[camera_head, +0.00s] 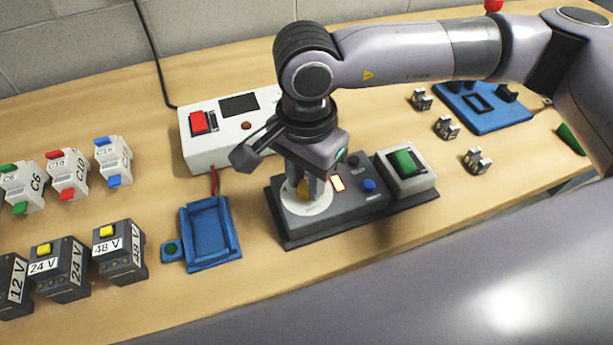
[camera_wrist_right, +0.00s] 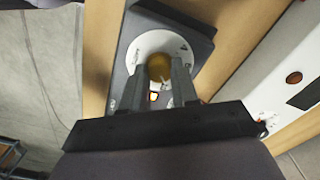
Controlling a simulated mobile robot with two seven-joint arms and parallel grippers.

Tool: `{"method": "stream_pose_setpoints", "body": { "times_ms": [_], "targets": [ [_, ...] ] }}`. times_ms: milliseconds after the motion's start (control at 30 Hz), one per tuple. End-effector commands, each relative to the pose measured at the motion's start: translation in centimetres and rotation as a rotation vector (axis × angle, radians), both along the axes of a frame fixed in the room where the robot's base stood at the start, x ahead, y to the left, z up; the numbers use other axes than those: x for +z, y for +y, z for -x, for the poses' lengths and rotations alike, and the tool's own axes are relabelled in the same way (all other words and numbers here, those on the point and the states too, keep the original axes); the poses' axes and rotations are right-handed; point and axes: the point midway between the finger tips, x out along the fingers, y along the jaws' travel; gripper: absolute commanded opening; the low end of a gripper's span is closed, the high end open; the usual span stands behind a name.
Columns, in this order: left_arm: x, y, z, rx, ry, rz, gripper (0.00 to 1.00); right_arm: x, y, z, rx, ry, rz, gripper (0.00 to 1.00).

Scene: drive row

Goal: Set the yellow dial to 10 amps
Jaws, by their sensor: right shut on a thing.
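The yellow dial (camera_head: 303,190) sits on a round white scale plate (camera_head: 298,207) on a dark grey control box (camera_head: 345,212). My right gripper (camera_head: 304,188) comes down on it from above and is shut on the dial. In the right wrist view the dial (camera_wrist_right: 159,68) shows between the two fingers of my right gripper (camera_wrist_right: 160,75), with a light pointer line on it. Much of the scale is hidden by the fingers, and its numbers are too small to read. My left gripper is not in view.
A white unit with a red switch (camera_head: 198,121) stands behind. A blue tray (camera_head: 232,249), breakers (camera_head: 68,175) and voltage modules (camera_head: 121,252) stand left.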

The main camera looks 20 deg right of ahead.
Motion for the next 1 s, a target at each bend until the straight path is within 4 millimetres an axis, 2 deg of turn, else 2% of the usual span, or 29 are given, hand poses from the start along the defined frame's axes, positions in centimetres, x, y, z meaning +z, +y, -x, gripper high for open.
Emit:
{"method": "stream_pose_setpoints", "body": {
  "times_ms": [33,100,300,500,800,833,900,1000],
  "targets": [
    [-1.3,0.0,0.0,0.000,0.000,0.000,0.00,-0.5,0.0,0.0,-0.032,-0.002,-0.002,0.00],
    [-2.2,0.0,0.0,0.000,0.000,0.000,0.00,-0.6,0.1,0.0,-0.087,-0.003,-0.003,0.00],
    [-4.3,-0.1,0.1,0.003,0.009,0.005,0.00,-0.5,0.1,0.0,-0.237,-0.003,-0.003,0.00],
    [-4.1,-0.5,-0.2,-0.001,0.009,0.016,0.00,-0.1,0.0,0.0,-0.310,-0.001,-0.001,0.00],
    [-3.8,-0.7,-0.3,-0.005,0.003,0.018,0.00,0.1,0.0,0.0,-0.314,-0.001,-0.001,0.00],
    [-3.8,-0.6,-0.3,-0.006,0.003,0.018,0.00,0.1,0.0,0.0,-0.314,-0.001,-0.001,0.36],
    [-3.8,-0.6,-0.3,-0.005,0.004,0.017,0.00,0.1,0.0,0.0,-0.314,-0.001,-0.001,0.55],
    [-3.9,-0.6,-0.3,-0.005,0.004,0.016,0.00,0.1,0.0,0.0,-0.313,-0.001,-0.001,0.55]
  ]
}}
